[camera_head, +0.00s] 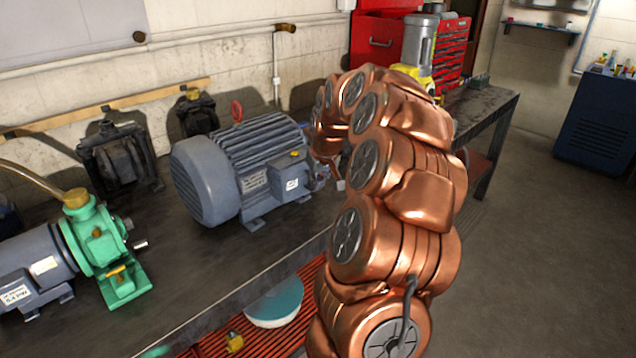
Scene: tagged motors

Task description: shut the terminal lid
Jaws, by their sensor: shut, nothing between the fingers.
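A large blue-grey finned motor (245,165) stands on the dark workbench. Its terminal box (288,180) is on the side facing me, with a white label on its front and a small yellow piece on top. I cannot tell the lid apart from the box, or see clearly how far open it is. My copper arm rises at the right of the motor and bends over at the top. My gripper (338,182) shows only as a small part at the motor's right end, just right of the terminal box. It is shut and empty; most of it is hidden behind my arm.
A green pump (100,245) with a grey motor stands at the bench's left. Two dark motors (120,155) (197,115) stand behind. A red tool cabinet (380,40) is at the back. Bare bench (215,265) lies before the motor. A blue cabinet (597,125) stands far right.

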